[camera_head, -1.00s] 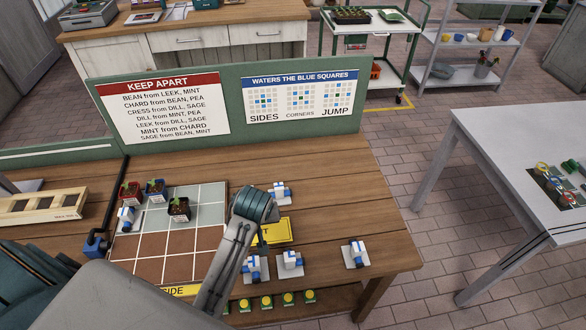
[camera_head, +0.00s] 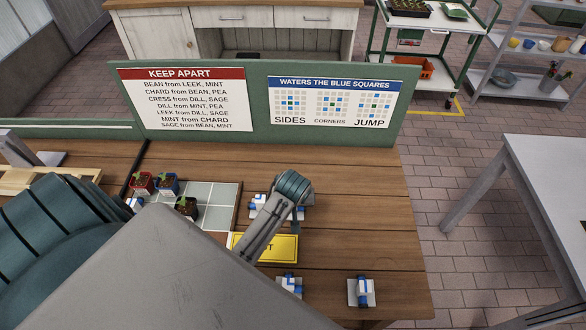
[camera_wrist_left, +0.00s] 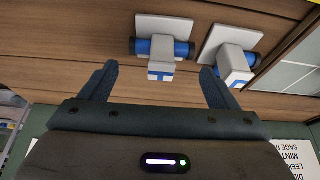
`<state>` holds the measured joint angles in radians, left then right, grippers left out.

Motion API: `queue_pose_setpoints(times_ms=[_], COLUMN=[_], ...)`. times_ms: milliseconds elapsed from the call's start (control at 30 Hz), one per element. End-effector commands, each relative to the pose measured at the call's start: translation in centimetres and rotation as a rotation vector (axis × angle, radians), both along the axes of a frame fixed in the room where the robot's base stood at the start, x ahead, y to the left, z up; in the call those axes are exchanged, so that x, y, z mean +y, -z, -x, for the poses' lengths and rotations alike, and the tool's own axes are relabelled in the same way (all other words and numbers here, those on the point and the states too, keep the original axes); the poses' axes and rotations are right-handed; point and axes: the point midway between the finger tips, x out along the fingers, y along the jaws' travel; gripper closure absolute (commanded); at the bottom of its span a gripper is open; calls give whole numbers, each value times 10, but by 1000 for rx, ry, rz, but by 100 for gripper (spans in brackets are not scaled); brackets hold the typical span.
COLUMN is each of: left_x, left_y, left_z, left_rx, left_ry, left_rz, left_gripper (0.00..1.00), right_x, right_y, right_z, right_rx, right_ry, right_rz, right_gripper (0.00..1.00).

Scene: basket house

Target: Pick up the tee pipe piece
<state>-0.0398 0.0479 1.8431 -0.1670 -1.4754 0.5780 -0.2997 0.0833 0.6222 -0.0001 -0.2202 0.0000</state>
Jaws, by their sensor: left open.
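Several small blue-and-white pipe pieces on pale square plates lie on the wooden table. In the left wrist view, one tee-shaped pipe piece (camera_wrist_left: 162,60) with a blue bar and a white stem lies just beyond my left gripper (camera_wrist_left: 156,72), between the lines of its open fingers and apart from them. A second pipe piece (camera_wrist_left: 236,66) is close by, just beyond the right finger. In the head view, my arm partly covers a piece (camera_head: 258,200) near the green board; my left fingers are hidden there. Two more pieces (camera_head: 288,284) (camera_head: 361,290) lie nearer. My right gripper is not in view.
A green board (camera_head: 256,100) with signs stands along the table's far edge. A yellow sign (camera_head: 283,249) lies beside my arm. Potted seedlings (camera_head: 167,185) stand on a tiled tray (camera_head: 220,197) to the left. Bare tabletop (camera_head: 370,210) is at the right.

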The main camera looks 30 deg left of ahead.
Motion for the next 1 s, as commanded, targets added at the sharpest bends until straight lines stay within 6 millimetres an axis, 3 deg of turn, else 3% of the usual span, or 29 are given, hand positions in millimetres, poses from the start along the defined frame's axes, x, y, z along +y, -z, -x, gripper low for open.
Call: queue_pose_setpoints(times_ms=[267,533,867,1000], left_x=[10,18,19,19], left_y=[14,43,49,49], left_z=[-10,-22,-24,-24], left_rx=[2,1,-1,-1], left_ry=[1,0,0,0], left_rz=[-3,0,0,-1], left_gripper=[18,18,18,43], right_x=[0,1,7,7], right_y=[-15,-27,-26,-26], right_z=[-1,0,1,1], right_rx=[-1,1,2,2], right_ry=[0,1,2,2], right_rz=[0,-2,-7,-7], right_gripper=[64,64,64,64])
